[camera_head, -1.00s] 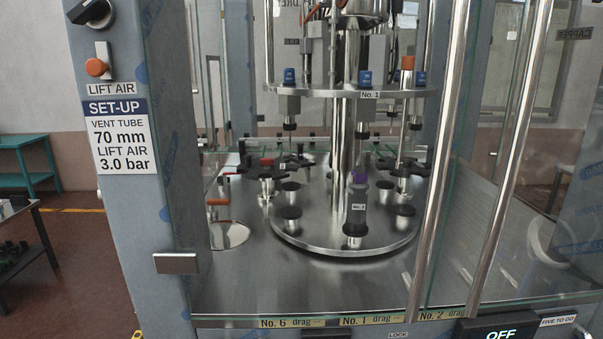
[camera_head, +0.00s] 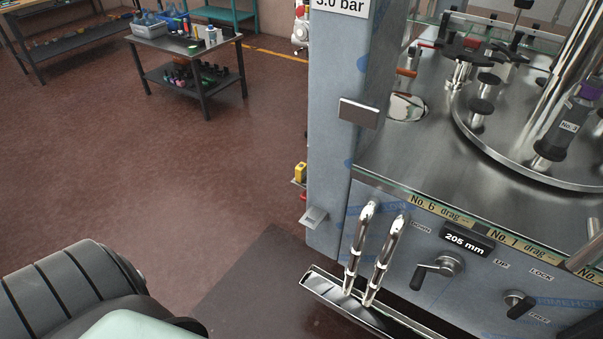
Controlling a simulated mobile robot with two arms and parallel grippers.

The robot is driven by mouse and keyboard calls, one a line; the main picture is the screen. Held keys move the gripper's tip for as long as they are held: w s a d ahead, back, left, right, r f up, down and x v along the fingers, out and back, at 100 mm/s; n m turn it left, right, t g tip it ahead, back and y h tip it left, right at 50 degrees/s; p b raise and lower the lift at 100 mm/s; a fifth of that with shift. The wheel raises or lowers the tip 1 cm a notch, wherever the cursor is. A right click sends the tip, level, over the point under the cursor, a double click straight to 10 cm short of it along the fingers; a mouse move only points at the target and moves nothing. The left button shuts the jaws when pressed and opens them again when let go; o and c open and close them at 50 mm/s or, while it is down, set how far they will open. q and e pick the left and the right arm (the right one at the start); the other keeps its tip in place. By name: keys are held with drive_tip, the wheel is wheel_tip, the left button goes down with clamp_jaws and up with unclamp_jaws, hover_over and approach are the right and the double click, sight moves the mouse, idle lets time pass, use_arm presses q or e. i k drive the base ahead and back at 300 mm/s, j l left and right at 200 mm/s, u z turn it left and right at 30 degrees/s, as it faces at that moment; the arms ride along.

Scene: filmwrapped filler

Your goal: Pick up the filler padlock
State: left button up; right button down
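A small yellow block (camera_head: 300,172) sits on a little bracket at the left side of the filler's grey corner post (camera_head: 338,190). It may be the padlock, but it is too small to tell. A bit of red shows just below it. Neither of my grippers is in view. A dark ribbed and pale green part, probably of my own arm, fills the lower left corner, well apart from the yellow block.
The filler's steel deck (camera_head: 420,150) and front panel with a crank handle (camera_head: 438,268) fill the right. Two chrome handles (camera_head: 372,255) stand over a steel tray (camera_head: 330,290). A dark table (camera_head: 150,38) with bottles stands at the back. The floor between is clear.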

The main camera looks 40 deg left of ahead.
sight(300, 171)
drive_tip(key=u, duration=1)
drive_tip(key=i+j+z, duration=0.3)
drive_tip(key=l, duration=0.1)
